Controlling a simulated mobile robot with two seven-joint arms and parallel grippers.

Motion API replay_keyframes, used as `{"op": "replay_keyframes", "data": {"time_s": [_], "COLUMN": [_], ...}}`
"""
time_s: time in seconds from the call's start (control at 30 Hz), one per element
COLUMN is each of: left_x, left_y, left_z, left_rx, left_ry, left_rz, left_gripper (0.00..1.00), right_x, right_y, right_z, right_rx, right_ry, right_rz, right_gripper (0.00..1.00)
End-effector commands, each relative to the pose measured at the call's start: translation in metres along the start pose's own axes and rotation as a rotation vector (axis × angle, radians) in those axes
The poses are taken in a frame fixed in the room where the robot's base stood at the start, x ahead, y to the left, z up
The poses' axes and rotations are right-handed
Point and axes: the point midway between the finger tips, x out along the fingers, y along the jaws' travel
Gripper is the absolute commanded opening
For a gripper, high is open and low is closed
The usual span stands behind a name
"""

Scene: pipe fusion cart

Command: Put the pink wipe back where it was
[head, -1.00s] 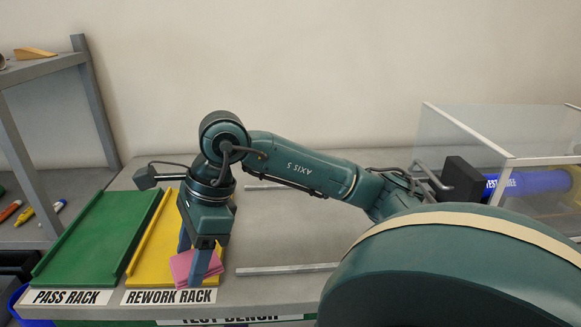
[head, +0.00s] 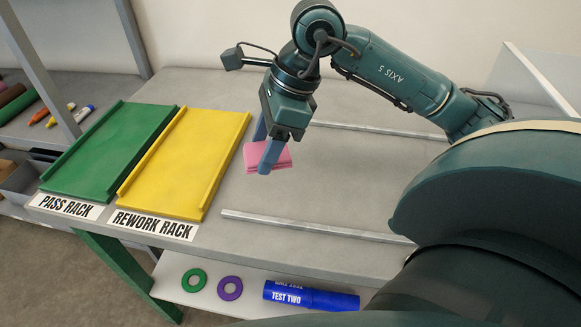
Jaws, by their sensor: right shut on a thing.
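The pink wipe (head: 280,155), a small folded stack of cloth, is held between the blue fingers of my right gripper (head: 266,158). My right gripper is shut on it, above the grey bench top (head: 330,190), just right of the yellow rework rack (head: 190,160). Whether the wipe touches the bench I cannot tell. The near finger hides part of the wipe. My left gripper is not in view.
The green pass rack (head: 112,150) lies left of the yellow one. Two metal rails (head: 310,226) run across the bench. A lower shelf holds a green ring (head: 194,280), a purple ring (head: 230,288) and a blue pipe (head: 310,296). Markers (head: 84,113) lie on the left shelf.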

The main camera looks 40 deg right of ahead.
Motion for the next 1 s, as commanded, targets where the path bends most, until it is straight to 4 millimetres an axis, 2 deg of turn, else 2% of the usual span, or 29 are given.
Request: {"op": "replay_keyframes", "data": {"time_s": [0.17,0.4,0.67,0.83,1.0], "left_x": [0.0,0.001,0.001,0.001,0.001], "left_y": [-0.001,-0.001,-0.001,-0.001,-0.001], "left_z": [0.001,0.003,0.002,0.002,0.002], "left_rx": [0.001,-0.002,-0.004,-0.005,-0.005], "left_ry": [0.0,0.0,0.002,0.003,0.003], "left_rz": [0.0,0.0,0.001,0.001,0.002], "left_gripper": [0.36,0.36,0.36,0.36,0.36], "right_x": [0.007,0.047,0.067,0.089,0.093], "right_y": [0.0,0.001,0.0,0.001,0.0], "right_z": [-0.003,-0.02,-0.028,-0.037,-0.038], "right_rx": [0.001,0.001,0.001,0.002,-0.001], "right_ry": [0.001,0.003,0.001,0.001,0.0], "right_rz": [0.003,0.004,0.002,0.004,-0.001], "right_gripper": [0.35,0.35,0.35,0.35,0.35]}}
